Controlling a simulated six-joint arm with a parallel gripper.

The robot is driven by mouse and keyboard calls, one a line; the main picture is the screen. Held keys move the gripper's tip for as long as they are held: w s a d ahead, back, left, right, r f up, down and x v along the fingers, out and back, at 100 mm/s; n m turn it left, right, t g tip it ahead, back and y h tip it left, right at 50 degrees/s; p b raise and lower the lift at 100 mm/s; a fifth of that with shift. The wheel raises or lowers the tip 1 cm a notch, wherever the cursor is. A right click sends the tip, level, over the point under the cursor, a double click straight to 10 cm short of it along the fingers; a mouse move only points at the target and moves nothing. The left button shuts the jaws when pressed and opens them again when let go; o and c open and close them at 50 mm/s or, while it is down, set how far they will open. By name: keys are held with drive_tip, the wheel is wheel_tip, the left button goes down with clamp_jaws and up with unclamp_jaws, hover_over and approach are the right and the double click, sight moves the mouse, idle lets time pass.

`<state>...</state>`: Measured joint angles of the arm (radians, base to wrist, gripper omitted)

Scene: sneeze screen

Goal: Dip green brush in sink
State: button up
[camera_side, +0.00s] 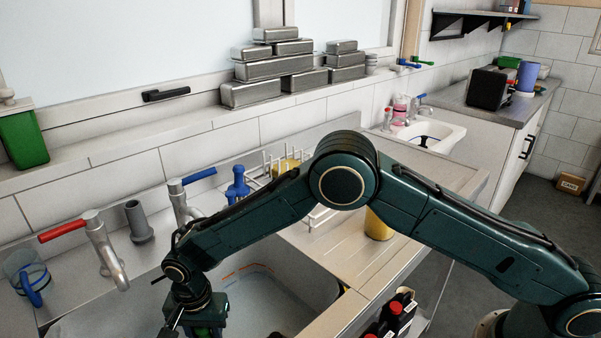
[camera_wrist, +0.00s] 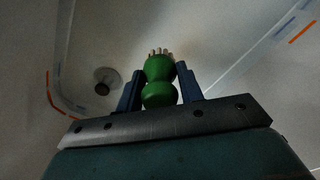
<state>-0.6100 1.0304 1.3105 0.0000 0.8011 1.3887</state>
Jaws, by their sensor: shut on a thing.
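My gripper (camera_wrist: 161,92) is shut on the green brush (camera_wrist: 160,93), whose rounded green body sits between the two blue fingers in the wrist view. Pale bristle tips show at the brush's far end. In the side view my gripper is low over the sink (camera_side: 268,300) at the bottom left, and only a bit of green shows at it. The sink basin (camera_wrist: 225,75) fills the background of the wrist view, with a dark round drain (camera_wrist: 102,88) left of the brush. I cannot tell whether the bristles touch the basin or any water.
A red-handled tap (camera_side: 105,250) and a blue-handled tap (camera_side: 180,203) stand behind the sink. A clear jug (camera_side: 27,277) is at the left edge. A wire rack (camera_side: 318,215) and a yellow container (camera_side: 378,224) are right of the sink. Dark bottles (camera_side: 393,318) stand at the front.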

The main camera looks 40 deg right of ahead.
drive_tip(key=shift+f, duration=0.9)
drive_tip(key=shift+f, duration=0.15)
drive_tip(key=shift+f, duration=1.95)
drive_tip(key=shift+r, duration=0.1)
drive_tip(key=shift+r, duration=4.4)
drive_tip(key=shift+r, duration=4.5)
drive_tip(key=shift+r, duration=0.15)
drive_tip(key=shift+r, duration=1.7)
